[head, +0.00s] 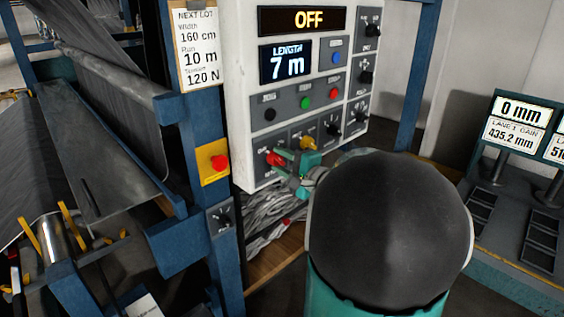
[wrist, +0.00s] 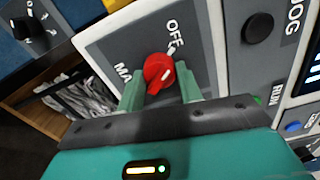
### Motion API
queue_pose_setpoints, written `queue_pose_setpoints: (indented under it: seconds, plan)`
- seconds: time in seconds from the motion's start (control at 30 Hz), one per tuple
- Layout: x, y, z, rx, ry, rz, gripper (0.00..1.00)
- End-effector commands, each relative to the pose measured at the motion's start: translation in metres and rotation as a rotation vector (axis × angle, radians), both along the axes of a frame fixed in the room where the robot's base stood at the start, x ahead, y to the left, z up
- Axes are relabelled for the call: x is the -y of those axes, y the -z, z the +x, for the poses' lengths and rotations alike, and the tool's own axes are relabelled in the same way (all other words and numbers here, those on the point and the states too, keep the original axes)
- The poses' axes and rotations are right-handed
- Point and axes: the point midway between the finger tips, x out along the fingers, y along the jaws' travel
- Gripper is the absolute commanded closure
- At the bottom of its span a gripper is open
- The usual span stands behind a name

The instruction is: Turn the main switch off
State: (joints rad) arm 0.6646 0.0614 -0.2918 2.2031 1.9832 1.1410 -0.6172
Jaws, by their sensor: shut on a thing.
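The main switch is a red rotary knob (wrist: 158,72) on a grey plate, with the word OFF above it and a partly hidden label starting "MA" at its left. It also shows in the head view (head: 275,158), low on the white control panel (head: 242,150). My gripper (wrist: 160,88) has a green finger on each side of the knob and is shut on it; in the head view my gripper (head: 284,163) reaches the panel from the right. A pale mark shows on the knob, but its exact direction is hard to tell. The panel's top display (head: 303,20) reads OFF.
A yellow knob (head: 308,143) sits just right of the switch, with black knobs and coloured buttons around. A red emergency button (head: 218,162) is on the blue post at left. Measuring displays (head: 520,110) are at right.

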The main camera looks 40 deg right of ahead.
Motion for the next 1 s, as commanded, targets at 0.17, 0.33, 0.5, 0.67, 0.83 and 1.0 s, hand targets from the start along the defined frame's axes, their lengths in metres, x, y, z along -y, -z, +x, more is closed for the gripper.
queue_pose_setpoints:
  seconds: [0.17, 0.33, 0.5, 0.67, 0.83, 1.0]
  plan:
    - [0.0, 0.0003, -0.0007, 0.002, 0.0, -0.097, 0.88]
    - [0.0, 0.0002, -0.0007, 0.003, 0.0, -0.151, 0.88]
    - [0.0, 0.0002, -0.0008, 0.004, 0.0, -0.174, 0.88]
    - [0.0001, 0.0002, -0.0008, 0.004, 0.0, -0.177, 0.88]
    - [0.0001, 0.0002, -0.0008, 0.004, 0.001, -0.177, 0.88]
    - [0.0001, 0.0001, -0.0007, 0.004, 0.0, -0.176, 0.43]
